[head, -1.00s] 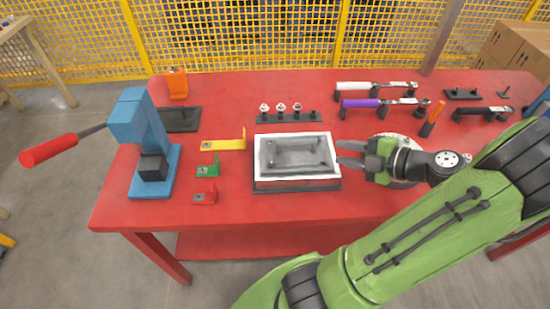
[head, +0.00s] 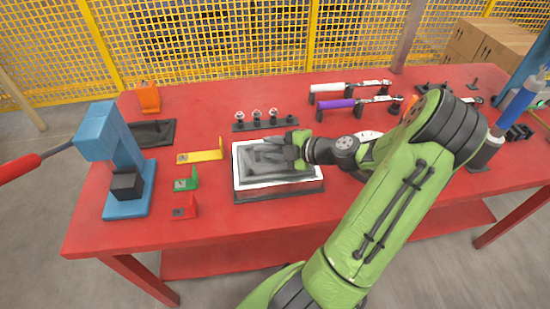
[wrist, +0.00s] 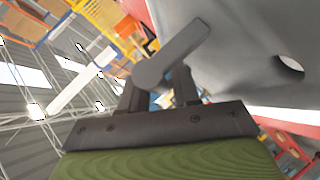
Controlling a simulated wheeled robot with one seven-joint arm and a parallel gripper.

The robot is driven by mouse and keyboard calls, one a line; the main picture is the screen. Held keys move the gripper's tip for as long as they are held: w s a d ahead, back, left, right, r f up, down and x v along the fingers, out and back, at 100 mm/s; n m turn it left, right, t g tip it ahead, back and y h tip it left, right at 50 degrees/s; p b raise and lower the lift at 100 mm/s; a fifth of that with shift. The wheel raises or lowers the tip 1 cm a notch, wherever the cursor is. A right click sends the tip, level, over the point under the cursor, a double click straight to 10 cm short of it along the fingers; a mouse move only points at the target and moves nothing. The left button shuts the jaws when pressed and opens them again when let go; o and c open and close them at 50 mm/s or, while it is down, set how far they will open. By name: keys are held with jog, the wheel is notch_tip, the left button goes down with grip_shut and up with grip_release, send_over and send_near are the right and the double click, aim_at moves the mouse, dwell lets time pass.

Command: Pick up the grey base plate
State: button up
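The grey base plate (head: 262,178) lies flat in a white-rimmed tray (head: 244,187) at the middle of the table. It has upright posts, and my gripper hides its right part in the head view. My gripper (head: 287,148) reaches in from the right, low over the plate's right side. In the wrist view, the plate (wrist: 236,50) fills the upper right as a grey surface with a hole. A dark grey post (wrist: 176,55) crosses in front of my finger tips. The fingers (wrist: 157,92) stand apart with a gap between them; contact with the post cannot be made out.
A blue press (head: 127,160) with a red handle stands at left. Yellow (head: 200,157), green (head: 186,183) and red (head: 185,208) brackets lie left of the tray. A peg rack (head: 265,124) stands behind it, with racked tools (head: 350,105) at back right.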

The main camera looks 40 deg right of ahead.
jog(key=shift+c, duration=0.4)
grip_shut()
